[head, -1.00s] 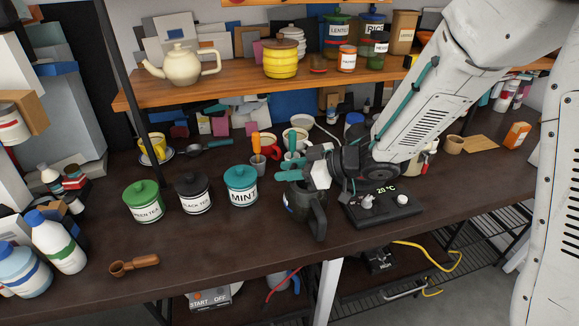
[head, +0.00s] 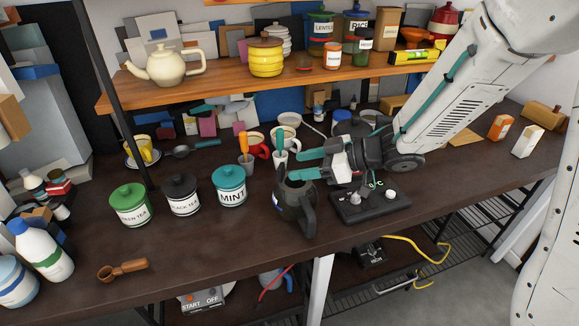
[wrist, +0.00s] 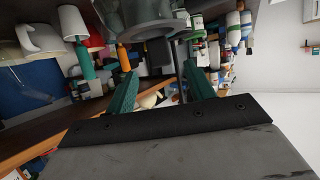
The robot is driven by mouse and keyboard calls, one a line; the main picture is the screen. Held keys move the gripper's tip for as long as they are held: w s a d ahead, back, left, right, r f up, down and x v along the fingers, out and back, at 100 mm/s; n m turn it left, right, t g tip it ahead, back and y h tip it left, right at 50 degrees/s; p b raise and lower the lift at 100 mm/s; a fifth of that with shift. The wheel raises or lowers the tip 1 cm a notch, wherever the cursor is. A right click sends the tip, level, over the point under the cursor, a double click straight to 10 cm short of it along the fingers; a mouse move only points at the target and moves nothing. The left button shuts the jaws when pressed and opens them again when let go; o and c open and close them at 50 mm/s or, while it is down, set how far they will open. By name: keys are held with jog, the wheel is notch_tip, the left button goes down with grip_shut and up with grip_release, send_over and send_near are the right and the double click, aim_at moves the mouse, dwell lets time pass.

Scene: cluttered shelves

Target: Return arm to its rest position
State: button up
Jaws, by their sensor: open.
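My gripper (head: 301,163) has teal fingers that are spread apart in the wrist view (wrist: 162,92), with nothing between them. In the head view it is at the end of my arm, which reaches in from the upper right. It is beside and a little above a dark grey kettle (head: 296,207) standing upright on the counter. The kettle is in front of the gripper, and the fingers appear clear of it.
A black heating base (head: 370,206) with knobs is right of the kettle. Mint (head: 229,187), black tea (head: 181,195) and green tea (head: 130,206) jars stand to the left. Cups (head: 287,131) are behind. A wooden shelf (head: 220,89) runs above.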

jog(key=shift+s+d+r, duration=0.1)
jog(key=shift+d+r, duration=0.1)
jog(key=shift+d, duration=0.15)
jog(key=w+d+r+m+t+h, duration=0.2)
jog(key=w+d+r+t+h, duration=0.1)
jog(key=d+h, duration=0.15)
jog(key=w+d+r+m+t+h, duration=0.3)
jog(key=d, duration=0.3)
jog(key=s+d+r+m+h, duration=0.3)
jog(key=s+d+m+h, duration=0.15)
jog(key=d, duration=0.35)
jog(key=s+d+r+m+g+h, duration=0.1)
jog(key=s+d+m+g+h, duration=0.4)
jog(key=s, duration=0.7)
jog(key=s+a+g+y, duration=0.2)
jog(key=s+g+y, duration=0.1)
jog(key=s, duration=1)
jog(key=shift+s+a+y, duration=0.3)
jog(key=shift+s+a, duration=0.1)
